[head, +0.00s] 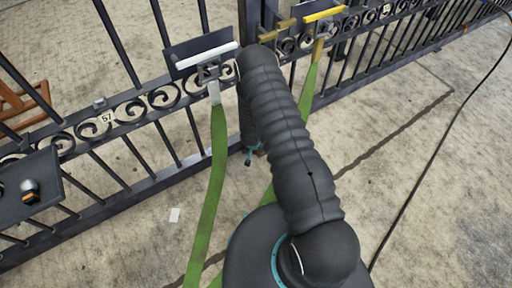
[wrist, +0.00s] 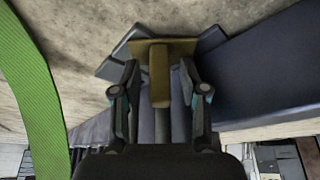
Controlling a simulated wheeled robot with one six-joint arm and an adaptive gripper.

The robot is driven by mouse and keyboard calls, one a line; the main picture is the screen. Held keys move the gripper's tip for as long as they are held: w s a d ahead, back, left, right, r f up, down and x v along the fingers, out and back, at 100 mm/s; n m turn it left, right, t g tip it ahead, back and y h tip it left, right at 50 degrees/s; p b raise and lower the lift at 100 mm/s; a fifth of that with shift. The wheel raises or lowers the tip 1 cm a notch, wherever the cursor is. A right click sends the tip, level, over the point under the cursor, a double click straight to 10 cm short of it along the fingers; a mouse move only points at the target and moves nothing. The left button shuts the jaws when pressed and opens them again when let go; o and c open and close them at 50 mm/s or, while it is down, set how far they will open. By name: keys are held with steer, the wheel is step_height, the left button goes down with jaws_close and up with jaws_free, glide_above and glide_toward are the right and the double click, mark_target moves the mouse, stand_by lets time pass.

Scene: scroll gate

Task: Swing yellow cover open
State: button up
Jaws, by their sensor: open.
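A bright yellow bar (head: 323,15), the only clearly yellow piece, sits on top of the gate at upper right in the head view. A brass-coloured bar (head: 276,30) is just left of it. In the wrist view, a brass T-shaped piece (wrist: 160,74) has its stem between the fingers of my gripper (wrist: 159,88). The fingers are open, one on each side of the stem, with gaps showing. I cannot tell whether this T-piece belongs to the yellow bar. My arm hides part of the gate in the head view.
A dark metal gate (head: 160,97) with scrolls crosses the scene. A white bar (head: 206,56) sits on its left part. Green straps (head: 209,190) hang down, one close to my gripper in the wrist view (wrist: 38,90). A cable (head: 425,172) lies on open ground at right.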

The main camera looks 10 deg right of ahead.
jaws_close()
steer(key=shift+f+n+b, duration=0.15)
steer(key=shift+n+b, duration=0.15)
steer(key=shift+b, duration=0.3)
steer(key=shift+f+n+b, duration=0.1)
steer(key=shift+n+b, duration=0.2)
steer(key=shift+b, duration=0.1)
steer(key=n+b, duration=0.1)
steer(key=n+y+b, duration=0.1)
steer(key=shift+s+a+t+b, duration=0.2)
steer(key=shift+t+b, duration=0.1)
steer(key=shift+t, duration=0.1)
steer(key=shift+s+a+r+n+y+b, duration=0.15)
steer(key=shift+n+y+b, duration=0.35)
steer(key=shift+n, duration=0.5)
steer(key=shift+s+a+r+n+y+b, duration=0.1)
steer(key=shift+n+y+b, duration=0.2)
steer(key=shift+n+b, duration=0.55)
steer(key=shift+n, duration=0.25)
